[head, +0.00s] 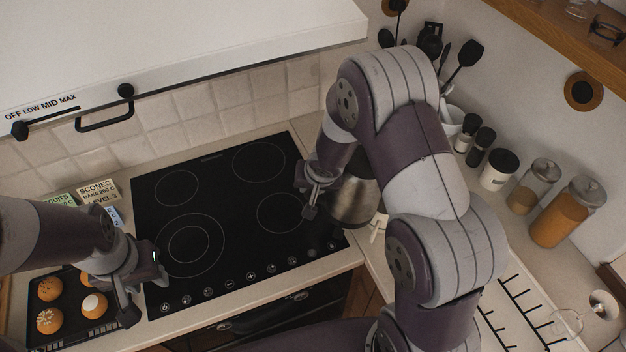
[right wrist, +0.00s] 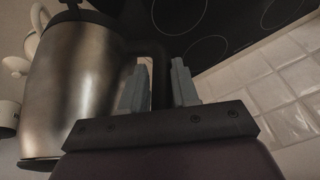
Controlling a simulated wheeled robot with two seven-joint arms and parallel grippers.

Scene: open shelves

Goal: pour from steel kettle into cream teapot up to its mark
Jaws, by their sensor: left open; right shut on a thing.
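The steel kettle (head: 354,196) is at the right edge of the cooktop, partly behind my right arm. In the right wrist view the kettle (right wrist: 75,90) fills the left side, close to upright. My right gripper (right wrist: 160,72) is shut on its black handle; it also shows in the head view (head: 309,194). A cream piece that looks like the teapot (right wrist: 38,20) peeks out behind the kettle. Its mark and most of its body are hidden. I cannot tell whether the kettle is raised. My left gripper (head: 142,297) is open and empty, beside the bun tray.
A black bun tray (head: 75,330) lies at lower left, with recipe cards (head: 98,192) behind it. The black cooktop (head: 215,215) is clear. Jars (head: 568,212) and a utensil pot (head: 452,120) line the right wall. A dish rack (head: 520,310) is at lower right.

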